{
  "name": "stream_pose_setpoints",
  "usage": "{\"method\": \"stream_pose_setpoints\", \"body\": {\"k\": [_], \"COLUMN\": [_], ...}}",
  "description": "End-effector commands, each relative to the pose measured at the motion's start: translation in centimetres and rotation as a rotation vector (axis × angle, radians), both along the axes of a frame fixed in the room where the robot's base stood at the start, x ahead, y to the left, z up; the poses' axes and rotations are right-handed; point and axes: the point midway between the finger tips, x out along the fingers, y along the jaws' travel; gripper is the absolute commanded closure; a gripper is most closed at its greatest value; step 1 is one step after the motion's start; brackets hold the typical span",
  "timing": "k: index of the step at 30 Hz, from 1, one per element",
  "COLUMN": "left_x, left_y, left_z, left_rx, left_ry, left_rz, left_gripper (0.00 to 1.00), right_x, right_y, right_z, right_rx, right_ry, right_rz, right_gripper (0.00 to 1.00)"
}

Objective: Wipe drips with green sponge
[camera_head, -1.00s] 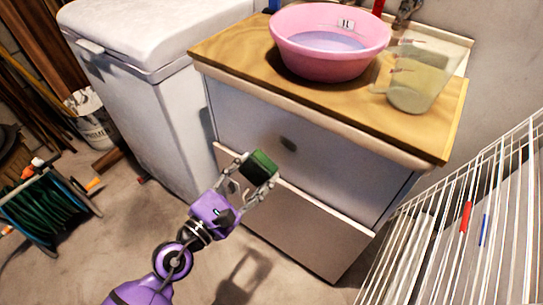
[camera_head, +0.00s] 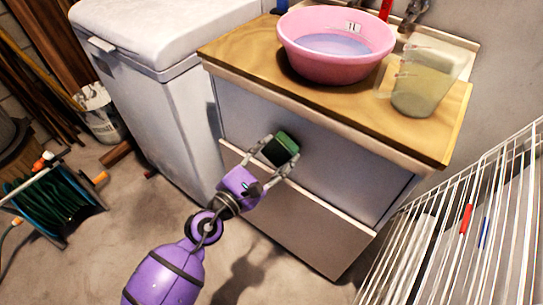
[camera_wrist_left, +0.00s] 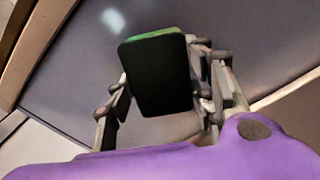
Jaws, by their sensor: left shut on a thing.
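A green sponge with a dark face (camera_head: 281,149) is held between the fingers of my left gripper (camera_head: 279,157), in front of the cabinet's upper drawer front. In the left wrist view the sponge (camera_wrist_left: 158,75) stands upright between the two fingers of my left gripper (camera_wrist_left: 165,95), its dark face toward the camera and a green edge on top. I cannot tell whether the sponge touches the drawer front. No drips can be made out clearly. My right gripper is not in view.
The cabinet's wooden top (camera_head: 245,50) bears a pink basin (camera_head: 335,62) with water and a clear measuring jug (camera_head: 425,85) of yellowish liquid. A white chest freezer (camera_head: 160,100) stands left, a wire drying rack (camera_head: 470,235) right, and a green hose reel (camera_head: 48,205) on the floor at far left.

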Motion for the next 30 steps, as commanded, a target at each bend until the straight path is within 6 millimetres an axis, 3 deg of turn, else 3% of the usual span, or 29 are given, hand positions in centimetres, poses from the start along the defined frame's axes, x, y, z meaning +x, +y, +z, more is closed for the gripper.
{"method": "stream_pose_setpoints", "body": {"k": [30], "left_x": [0.84], "left_y": [-0.6], "left_z": [0.05], "left_rx": [-0.001], "left_ry": [-0.001], "left_rz": [0.0], "left_gripper": [0.75], "right_x": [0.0], "right_y": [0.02], "right_z": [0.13], "right_rx": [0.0], "right_ry": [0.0], "right_rz": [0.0], "right_gripper": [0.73]}}
